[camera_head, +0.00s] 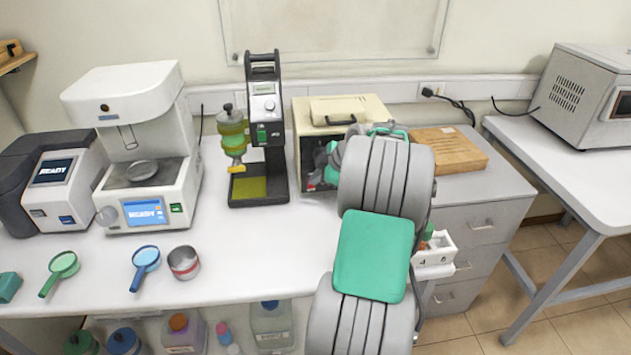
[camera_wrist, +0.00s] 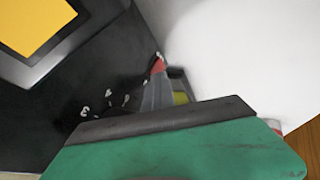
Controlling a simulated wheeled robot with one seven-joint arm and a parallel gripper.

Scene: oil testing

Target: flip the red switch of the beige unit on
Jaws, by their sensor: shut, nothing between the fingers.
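The beige unit (camera_head: 365,103) stands at the back of the white bench, and my arm covers much of its dark front. In the wrist view its black panel (camera_wrist: 60,105) has an orange-yellow screen (camera_wrist: 30,25) and dial numerals. A small red part, apparently the red switch (camera_wrist: 157,66), shows near the panel's edge at the fingertips. My gripper (camera_wrist: 162,88) is shut and empty, close against that spot; I cannot tell whether it touches. The switch's position cannot be made out. In the head view a red patch (camera_head: 311,187) shows low on the unit's front.
A black stand instrument (camera_head: 265,115) with a green-yellow vessel stands close left of the unit. A wooden block (camera_head: 448,150) lies to its right. A small white box (camera_head: 437,250) is beside my arm.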

